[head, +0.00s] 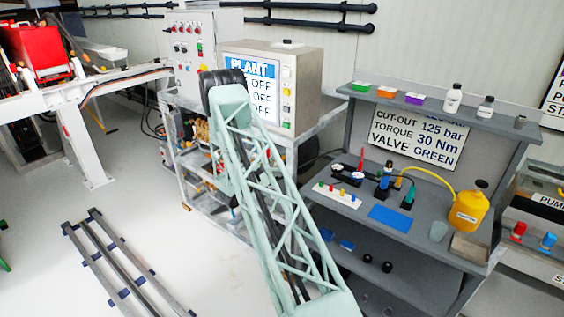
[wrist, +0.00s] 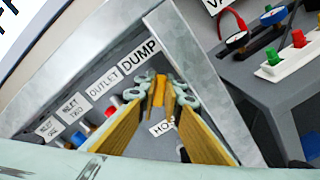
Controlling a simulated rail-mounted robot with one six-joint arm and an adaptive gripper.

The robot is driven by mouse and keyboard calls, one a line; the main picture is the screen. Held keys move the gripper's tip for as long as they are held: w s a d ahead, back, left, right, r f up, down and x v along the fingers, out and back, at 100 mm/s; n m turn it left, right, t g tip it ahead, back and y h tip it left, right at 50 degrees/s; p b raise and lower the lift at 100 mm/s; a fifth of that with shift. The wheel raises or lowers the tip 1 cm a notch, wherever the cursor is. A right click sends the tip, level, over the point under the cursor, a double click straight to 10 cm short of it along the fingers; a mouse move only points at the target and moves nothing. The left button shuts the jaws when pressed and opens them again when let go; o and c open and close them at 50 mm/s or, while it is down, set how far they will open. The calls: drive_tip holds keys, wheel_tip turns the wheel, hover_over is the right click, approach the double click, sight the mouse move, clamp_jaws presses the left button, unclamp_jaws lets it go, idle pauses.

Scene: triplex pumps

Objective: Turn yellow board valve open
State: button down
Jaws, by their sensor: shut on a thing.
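In the wrist view, my gripper (wrist: 160,98) is shut on the yellow valve handle (wrist: 158,90), which stands between its two fingers below the DUMP label (wrist: 139,52) on a grey sloping board (wrist: 75,90). The fingers hide part of the handle and the valve body, so its exact turn angle is hard to tell. A red handle (wrist: 110,106) and a blue handle (wrist: 79,138) sit to the left, near the OUTLET and INLET TWO labels. In the head view, my pale green lattice arm stands in the middle, and my gripper and the board valves are not visible.
A grey bench (head: 345,228) on the right carries gauges, a blue mat (head: 390,218) and a yellow jug (head: 468,212). A sign (head: 418,138) there reads "VALVE GREEN". The PLANT cabinet (head: 305,75) stands behind my arm. Rails (head: 118,262) lie on the floor at left.

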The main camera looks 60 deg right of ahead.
drive_tip(key=n+b, duration=0.1)
drive_tip(key=n, duration=0.3)
drive_tip(key=shift+w, duration=0.1)
drive_tip(key=shift+w+n+b, duration=0.15)
drive_tip(key=shift+n+b, duration=0.2)
drive_tip(key=shift+n, duration=2.05)
drive_tip(key=c, duration=2.7)
unclamp_jaws()
drive_tip(key=shift+c, duration=0.2)
drive_tip(key=shift+a, duration=0.15)
drive_tip(key=a, duration=0.7)
drive_tip(key=shift+w+a, duration=0.25)
drive_tip(key=shift+a, duration=0.1)
